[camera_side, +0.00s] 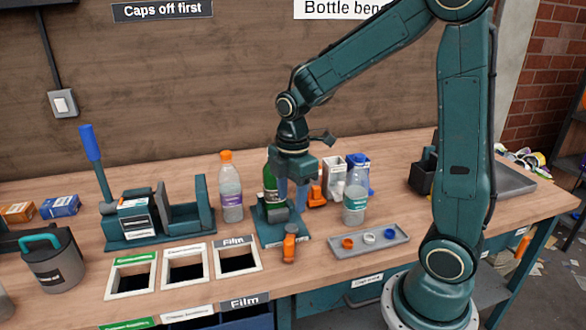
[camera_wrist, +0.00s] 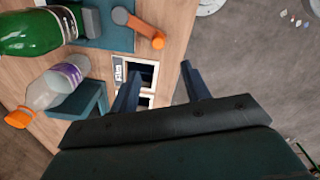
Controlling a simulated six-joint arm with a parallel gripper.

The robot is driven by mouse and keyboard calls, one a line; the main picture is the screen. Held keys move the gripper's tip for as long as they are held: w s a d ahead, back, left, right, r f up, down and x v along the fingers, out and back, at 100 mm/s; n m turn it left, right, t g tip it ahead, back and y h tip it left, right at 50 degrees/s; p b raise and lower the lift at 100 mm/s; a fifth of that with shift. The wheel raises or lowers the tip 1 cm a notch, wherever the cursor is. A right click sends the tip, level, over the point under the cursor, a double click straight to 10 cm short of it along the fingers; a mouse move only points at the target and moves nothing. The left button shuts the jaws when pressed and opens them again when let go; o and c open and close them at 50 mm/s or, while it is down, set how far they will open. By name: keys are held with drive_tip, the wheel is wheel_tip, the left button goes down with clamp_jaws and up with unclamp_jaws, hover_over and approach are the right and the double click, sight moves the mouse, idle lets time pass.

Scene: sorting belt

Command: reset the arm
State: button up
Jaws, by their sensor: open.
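My gripper (camera_side: 292,192) points down over the middle of the workbench in the side view, beside a green bottle (camera_side: 270,185) on a teal stand. In the wrist view its two dark fingers (camera_wrist: 160,88) are apart with nothing held between them. The green bottle (camera_wrist: 30,32) is at the upper left of the wrist view. A clear bottle with an orange cap (camera_side: 231,188) stands left of my gripper; it also shows in the wrist view (camera_wrist: 52,86). An uncapped clear bottle (camera_side: 354,197) stands to the right.
A tray (camera_side: 385,247) holds a few caps at the front right. Framed openings, one marked Film (camera_side: 258,266), lie at the front. A teal press with a blue handle (camera_side: 91,145) and a grey can (camera_side: 56,266) stand left. An orange-handled part (camera_side: 289,243) is in front of the stand.

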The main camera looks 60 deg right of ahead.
drive_tip(key=s+a+r+m+t, duration=0.2)
drive_tip(key=s+r+m, duration=0.3)
drive_tip(key=s+m, duration=0.1)
drive_tip(key=s+a+r+m+t, duration=0.3)
drive_tip(key=s+r+m, duration=0.3)
drive_tip(key=s+m, duration=0.1)
drive_tip(key=shift+s+a+r, duration=0.15)
drive_tip(key=shift+s+a, duration=0.15)
drive_tip(key=shift+s, duration=0.35)
